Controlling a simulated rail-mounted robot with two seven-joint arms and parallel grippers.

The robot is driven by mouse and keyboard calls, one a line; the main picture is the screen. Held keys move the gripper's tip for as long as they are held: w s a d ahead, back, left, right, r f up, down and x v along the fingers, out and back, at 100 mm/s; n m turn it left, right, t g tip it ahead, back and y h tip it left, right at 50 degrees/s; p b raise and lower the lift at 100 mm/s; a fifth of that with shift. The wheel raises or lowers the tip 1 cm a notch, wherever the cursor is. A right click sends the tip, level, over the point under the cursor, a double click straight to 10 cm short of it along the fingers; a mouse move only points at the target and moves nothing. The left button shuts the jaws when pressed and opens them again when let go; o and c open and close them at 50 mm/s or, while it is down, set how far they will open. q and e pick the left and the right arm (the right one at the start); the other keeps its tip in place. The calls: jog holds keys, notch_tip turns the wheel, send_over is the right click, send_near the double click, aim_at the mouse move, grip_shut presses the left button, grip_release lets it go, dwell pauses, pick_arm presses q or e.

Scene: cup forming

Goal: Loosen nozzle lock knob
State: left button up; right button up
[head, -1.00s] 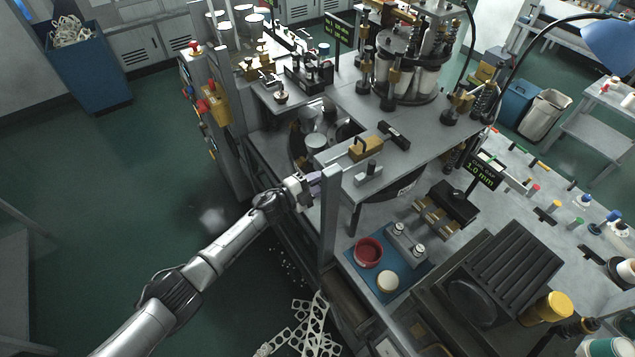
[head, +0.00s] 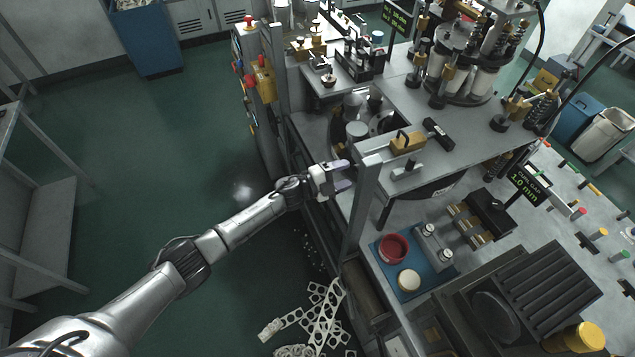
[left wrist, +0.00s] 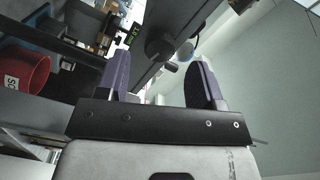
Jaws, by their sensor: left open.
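My left gripper (head: 345,176) is open and empty, its two purple fingers spread apart beside the near left edge of the machine, just left of a grey upright post (head: 359,215). In the left wrist view the open fingers (left wrist: 160,66) point toward the underside of a dark plate. A dark round knob-like part (left wrist: 160,46) with a short stub shows beyond and between the fingertips, apart from them. I cannot tell for sure whether it is the nozzle lock knob. My right gripper is not in view.
The machine's grey tabletop (head: 440,118) lies right of the gripper, with a brass block (head: 407,143) on it. A blue mat (head: 438,272) holds a red bowl (head: 393,248). Scrap strips (head: 318,312) lie below. The green floor at left is clear.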

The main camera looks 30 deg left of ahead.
pick_arm(q)
jog(key=b+v, duration=0.1)
jog(key=v, duration=0.9)
jog(key=shift+s+a, duration=0.1)
